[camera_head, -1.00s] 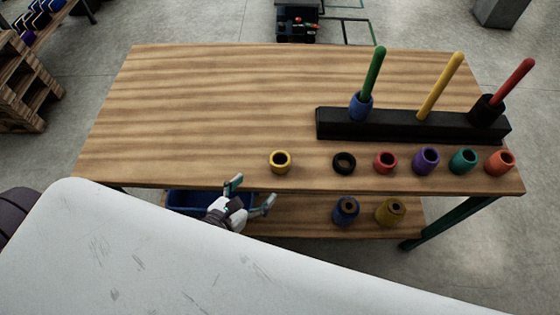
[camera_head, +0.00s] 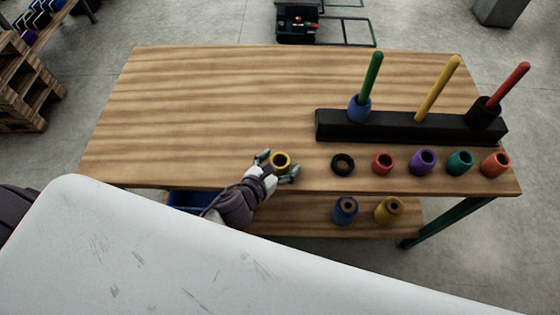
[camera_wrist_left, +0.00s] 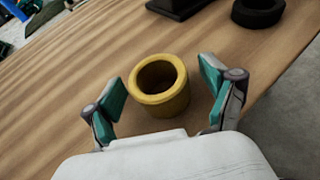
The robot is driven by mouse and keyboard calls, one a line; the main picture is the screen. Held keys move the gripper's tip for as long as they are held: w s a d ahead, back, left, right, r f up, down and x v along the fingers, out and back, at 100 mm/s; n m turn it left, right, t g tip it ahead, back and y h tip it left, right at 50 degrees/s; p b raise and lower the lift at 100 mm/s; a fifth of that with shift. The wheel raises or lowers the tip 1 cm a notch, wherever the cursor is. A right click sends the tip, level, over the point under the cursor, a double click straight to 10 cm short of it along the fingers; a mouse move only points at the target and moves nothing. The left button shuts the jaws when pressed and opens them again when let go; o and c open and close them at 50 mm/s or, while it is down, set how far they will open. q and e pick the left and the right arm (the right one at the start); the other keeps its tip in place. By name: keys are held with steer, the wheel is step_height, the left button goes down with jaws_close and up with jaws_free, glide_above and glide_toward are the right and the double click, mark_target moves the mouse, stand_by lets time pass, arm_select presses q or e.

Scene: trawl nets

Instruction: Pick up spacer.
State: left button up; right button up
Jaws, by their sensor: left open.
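A yellow spacer (camera_head: 281,161), a short hollow ring, stands upright near the table's front edge. It also shows in the left wrist view (camera_wrist_left: 160,88), between the open fingers. My left gripper (camera_head: 276,164) is open around the yellow spacer, one finger on each side. In the left wrist view the fingers (camera_wrist_left: 167,98) appear apart from its sides. More spacers stand in a row to the right: black (camera_head: 343,164), red (camera_head: 383,162), purple (camera_head: 422,162), teal (camera_head: 459,163) and orange (camera_head: 496,164). My right gripper is not in view.
A black rack (camera_head: 400,125) with green, yellow and red pegs stands at the back right. A blue spacer is on the green peg and a black one on the red peg. The table's left half is clear.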

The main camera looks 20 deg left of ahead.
mark_target(279, 154)
arm_select(q)
steer(key=shift+c, duration=0.2)
steer(key=c, duration=1.2)
steer(key=shift+c, duration=0.2)
steer(key=shift+r, duration=0.15)
step_height(279, 154, up, 4)
steer(key=shift+r+p, duration=0.25)
steer(key=shift+p, duration=0.2)
steer(key=s+d+r, duration=0.6)
steer(key=d, duration=0.4)
steer(key=shift+r, duration=0.15)
